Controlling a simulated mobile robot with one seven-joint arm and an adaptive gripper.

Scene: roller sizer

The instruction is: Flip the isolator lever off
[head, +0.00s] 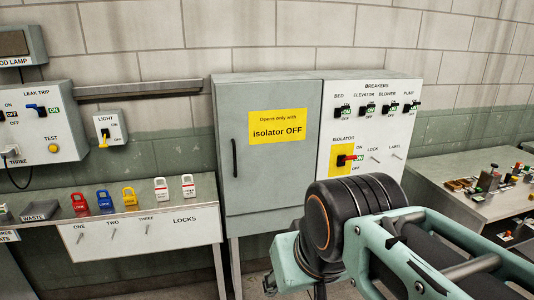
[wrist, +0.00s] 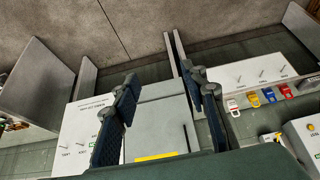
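The isolator lever (head: 346,160) is a red handle on a yellow plate in the head view, low on the white breaker panel (head: 375,125). It points right, at the ON mark, with OFF printed below. My gripper is outside the head view, where my arm covers the foreground below the panel. In the wrist view my gripper (wrist: 162,77) is open, its two dark fingers wide apart with nothing between them. The grey cabinet (wrist: 160,115) lies beyond the fingers. I cannot make out the lever in the wrist view.
The cabinet door (head: 270,185) is shut, left of the panel. Breaker switches (head: 375,109) sit above the lever, and LOCK and LABEL pegs (head: 375,158) to its right. A locks shelf (head: 140,238) holds several padlocks at left. A cluttered bench (head: 480,205) stands at right.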

